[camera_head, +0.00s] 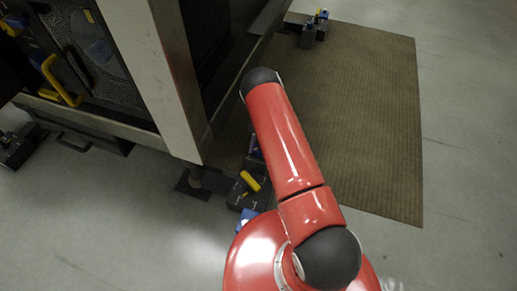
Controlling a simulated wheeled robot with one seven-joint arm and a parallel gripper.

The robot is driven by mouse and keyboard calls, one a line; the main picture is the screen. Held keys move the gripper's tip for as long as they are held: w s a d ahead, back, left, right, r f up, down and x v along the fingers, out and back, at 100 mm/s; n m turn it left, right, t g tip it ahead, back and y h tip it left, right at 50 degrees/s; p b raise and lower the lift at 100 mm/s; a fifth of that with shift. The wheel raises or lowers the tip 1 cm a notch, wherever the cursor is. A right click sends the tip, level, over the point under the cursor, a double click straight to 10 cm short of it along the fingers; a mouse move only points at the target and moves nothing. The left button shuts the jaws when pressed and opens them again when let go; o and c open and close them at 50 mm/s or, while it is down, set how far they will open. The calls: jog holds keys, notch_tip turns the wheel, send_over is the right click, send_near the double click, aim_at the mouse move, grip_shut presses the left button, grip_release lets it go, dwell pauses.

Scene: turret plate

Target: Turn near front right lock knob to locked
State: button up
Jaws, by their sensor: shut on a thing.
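A dark block with a yellow knob (250,181) sits on the floor by the near right corner of the machine. Blue parts (246,219) show beside it, partly behind my red arm. I take this to be the near front right lock, but whether its knob is turned to locked cannot be told from here. My gripper does not show; my arm's upper links cover part of the area right of the knob. What the gripper touches is hidden.
The machine (165,75) stands at left, with a yellow handle (62,82) on its front. Another dark block with blue and yellow parts (309,34) stands at the back on the brown ribbed mat (370,130). A dark block (17,147) lies at far left. Floor at right is clear.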

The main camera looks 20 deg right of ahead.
jog(key=shift+n+g+h, duration=0.3)
jog(key=shift+n, duration=0.2)
jog(key=o, duration=1)
jog(key=v, duration=0.7)
jog(key=shift+w+d+r, duration=0.2)
jog(key=shift+r, duration=0.1)
